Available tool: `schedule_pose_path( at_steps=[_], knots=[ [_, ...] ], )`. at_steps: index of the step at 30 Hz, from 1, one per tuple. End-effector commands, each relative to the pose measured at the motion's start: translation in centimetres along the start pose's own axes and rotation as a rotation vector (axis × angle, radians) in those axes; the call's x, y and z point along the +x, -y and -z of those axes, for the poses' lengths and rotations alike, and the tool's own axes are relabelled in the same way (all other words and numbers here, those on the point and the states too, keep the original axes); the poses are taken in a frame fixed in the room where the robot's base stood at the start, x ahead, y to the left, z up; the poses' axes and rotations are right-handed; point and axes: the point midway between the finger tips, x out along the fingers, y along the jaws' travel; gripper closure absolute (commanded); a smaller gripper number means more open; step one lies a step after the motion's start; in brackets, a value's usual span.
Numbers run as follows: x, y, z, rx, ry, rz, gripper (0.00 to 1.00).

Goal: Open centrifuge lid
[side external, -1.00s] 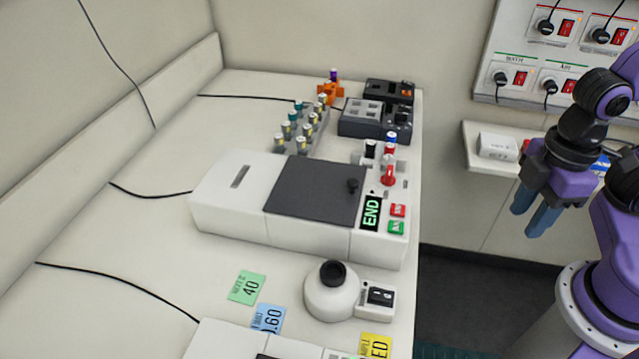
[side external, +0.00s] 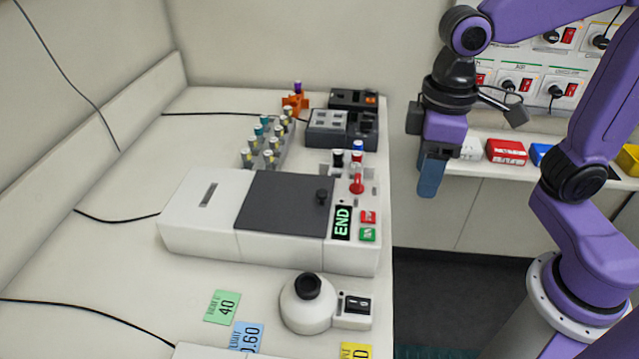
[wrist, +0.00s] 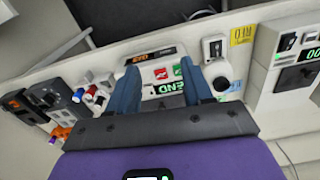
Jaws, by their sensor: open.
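The centrifuge (side external: 195,215) is a white box on the bench in the side view, with a dark grey lid (side external: 275,205) lying shut on its top. A small black knob (side external: 321,197) stands on the lid near its right edge. A display (side external: 342,222) on the right end reads END, beside red and green buttons. My gripper (side external: 429,190) hangs empty to the right of the centrifuge, beyond the bench edge, fingers pointing down. In the wrist view its blue fingers (wrist: 162,92) are apart, with the centrifuge's END display (wrist: 170,87) showing between them; the lid is mostly hidden there.
A vial rack (side external: 270,140) and dark grey devices (side external: 342,128) stand behind the centrifuge. A round white mixer (side external: 308,312) stands in front, near several coloured labels.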

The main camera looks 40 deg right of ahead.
Motion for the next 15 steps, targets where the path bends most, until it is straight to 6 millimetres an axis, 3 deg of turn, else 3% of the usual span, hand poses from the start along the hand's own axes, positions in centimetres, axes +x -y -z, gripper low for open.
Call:
schedule_pose_path(
  at_steps=[1, 6, 15],
  knots=[
    [-0.7, -0.1, 1.8, 0.053, 0.0, -0.001, 0.5],
    [-3.2, -0.5, 6.9, 0.241, 0.004, -0.003, 0.5],
    [-7.0, -1.7, 14.1, 0.555, 0.013, -0.009, 0.5]
  ],
)
